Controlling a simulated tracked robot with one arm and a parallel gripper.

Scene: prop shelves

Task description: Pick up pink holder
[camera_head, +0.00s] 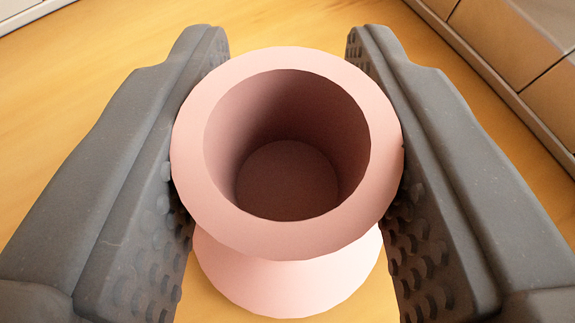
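The pink holder (295,240) is a spool-shaped cup with a wide rim, a narrow waist and a flared base. It fills the middle of the view, and I look down into its empty round opening. My gripper (287,45) has one dark grey, dimpled finger on each side of it. Both fingers appear to touch the sides of the rim, so it looks shut on the holder. The holder leans little, if at all, between the fingers. Whether its base touches the wooden surface cannot be told.
A plain wooden surface (100,60) lies below and around the holder, with free room at the upper left. A ledge with brown, panelled blocks (510,40) runs along the upper right. A pale edge (28,14) crosses the upper left corner.

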